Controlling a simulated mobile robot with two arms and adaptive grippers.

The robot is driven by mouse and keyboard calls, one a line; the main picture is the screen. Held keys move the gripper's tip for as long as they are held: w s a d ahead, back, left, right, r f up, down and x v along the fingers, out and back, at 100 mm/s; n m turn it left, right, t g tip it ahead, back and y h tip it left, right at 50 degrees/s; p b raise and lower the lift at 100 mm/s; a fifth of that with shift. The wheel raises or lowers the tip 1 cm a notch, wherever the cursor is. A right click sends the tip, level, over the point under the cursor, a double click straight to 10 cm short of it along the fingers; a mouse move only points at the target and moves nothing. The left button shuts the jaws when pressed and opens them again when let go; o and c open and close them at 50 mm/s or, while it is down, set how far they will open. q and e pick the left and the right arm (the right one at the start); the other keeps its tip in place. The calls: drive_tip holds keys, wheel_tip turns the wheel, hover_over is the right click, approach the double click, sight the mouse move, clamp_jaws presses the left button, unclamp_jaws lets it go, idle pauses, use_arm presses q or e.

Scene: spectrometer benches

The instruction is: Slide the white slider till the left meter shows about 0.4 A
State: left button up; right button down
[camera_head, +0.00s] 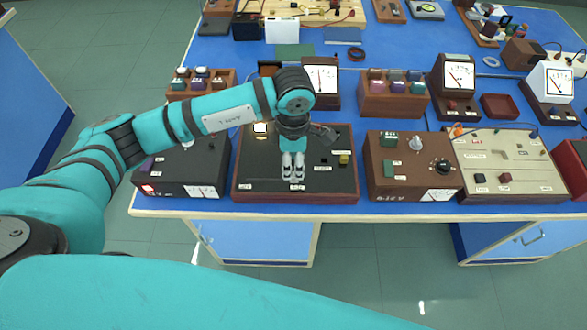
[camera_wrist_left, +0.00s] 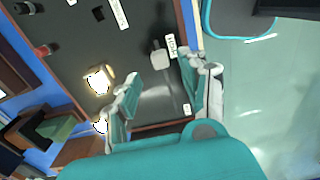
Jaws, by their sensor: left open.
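The black-topped board (camera_head: 250,180) with a wooden frame lies at the front of the blue bench. In the left wrist view a pale slider knob (camera_wrist_left: 160,56) stands on this board (camera_wrist_left: 75,40), beside a small label. In the head view I cannot make the knob out; my gripper may hide it. My left gripper (camera_head: 293,172) points down over the board, open. In the left wrist view its fingers (camera_wrist_left: 165,92) frame the board, with the knob beyond them; contact cannot be told. The left meter (camera_head: 322,78) has a white dial behind the board; its reading is too small to tell. The right gripper is not in view.
A lit square lamp (camera_head: 260,128) sits at the board's back left. A dark box (camera_head: 185,170) stands left, and a brown box with a knob (camera_head: 400,175) right. Two more meters (camera_head: 458,75) (camera_head: 552,82) stand further right. My left arm crosses above the dark box.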

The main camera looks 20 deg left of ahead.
sight(293, 175)
use_arm(q)
wheel_tip(293, 175, up, 7)
idle(0.3)
idle(0.4)
